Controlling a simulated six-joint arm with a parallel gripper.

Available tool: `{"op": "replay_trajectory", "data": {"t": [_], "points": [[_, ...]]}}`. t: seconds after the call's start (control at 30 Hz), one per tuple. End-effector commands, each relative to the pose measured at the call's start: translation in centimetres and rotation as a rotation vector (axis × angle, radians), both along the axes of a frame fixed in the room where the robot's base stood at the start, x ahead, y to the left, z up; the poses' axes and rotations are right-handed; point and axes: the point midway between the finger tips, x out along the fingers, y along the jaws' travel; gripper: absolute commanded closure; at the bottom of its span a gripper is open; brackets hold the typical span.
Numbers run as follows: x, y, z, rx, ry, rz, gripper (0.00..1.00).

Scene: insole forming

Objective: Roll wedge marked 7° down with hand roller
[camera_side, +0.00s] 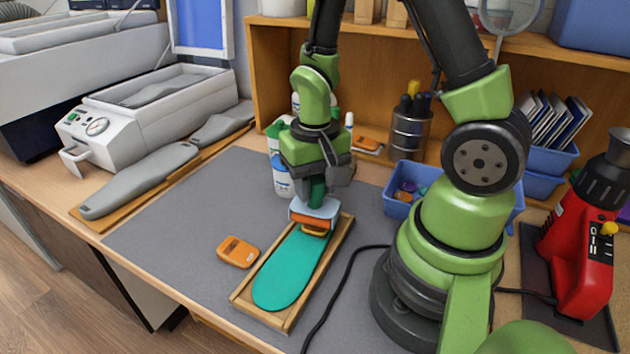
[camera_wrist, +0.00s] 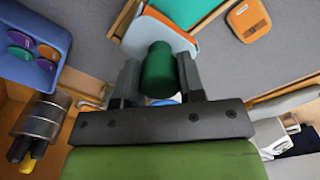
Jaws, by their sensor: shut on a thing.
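My gripper (camera_side: 317,178) is shut on the dark green handle of a hand roller (camera_side: 313,212), held upright with its pale blue-white roller low over the far end of the teal insole (camera_side: 287,268). In the wrist view the green handle (camera_wrist: 158,70) stands between my fingers (camera_wrist: 160,82). An orange wedge (camera_side: 316,231) shows under the roller at that end of the insole, mostly hidden; its marking cannot be read. Whether the roller touches it is unclear. The insole lies in a shallow wooden tray (camera_side: 262,313). Another orange wedge (camera_side: 238,252) lies left of the tray, its mark unreadable.
A blue bin (camera_side: 397,205) with coloured pieces stands right of the tray. White bottles (camera_side: 281,175) stand behind my gripper. A black cable (camera_side: 335,297) runs along the tray's right. A red heat tool (camera_side: 580,245) stands far right. The grey mat (camera_side: 185,230) is clear at left.

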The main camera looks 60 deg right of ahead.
Motion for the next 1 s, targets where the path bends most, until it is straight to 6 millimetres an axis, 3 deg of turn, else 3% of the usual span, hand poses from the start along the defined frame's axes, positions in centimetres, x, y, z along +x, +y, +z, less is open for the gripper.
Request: {"op": "replay_trajectory", "data": {"t": [1.0], "points": [[0.0, 0.0, -1.2, 0.000, 0.000, -0.001, 0.83]]}}
